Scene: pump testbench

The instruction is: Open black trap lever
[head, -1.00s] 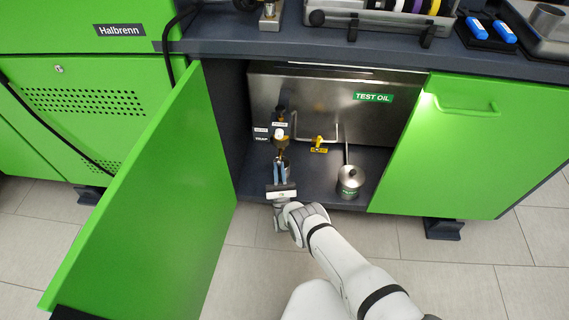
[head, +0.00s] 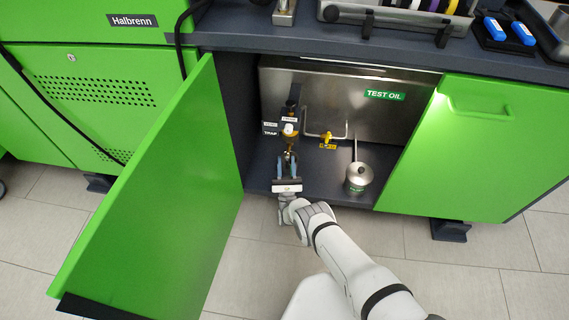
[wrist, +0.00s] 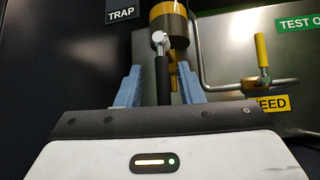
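The black trap lever (wrist: 162,80) hangs roughly upright below a silver pivot (wrist: 158,38) on a brass-coloured valve body (wrist: 168,27). A TRAP label (wrist: 121,14) is at its upper left, and this label also shows in the head view (head: 270,133). My gripper (wrist: 160,88) is open, with one blue finger on each side of the lever. Gaps show between the lever and both fingers. The lever's lower end is hidden behind the gripper body. In the head view my gripper (head: 287,166) reaches into the open cabinet, just below the valve.
A yellow lever (wrist: 262,52) with a FEED label (wrist: 268,104) is to the right on a metal pipe. A metal can (head: 358,178) stands on the cabinet floor at the right. The open green door (head: 160,190) is left of my arm. The steel TEST OIL tank (head: 330,85) is behind.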

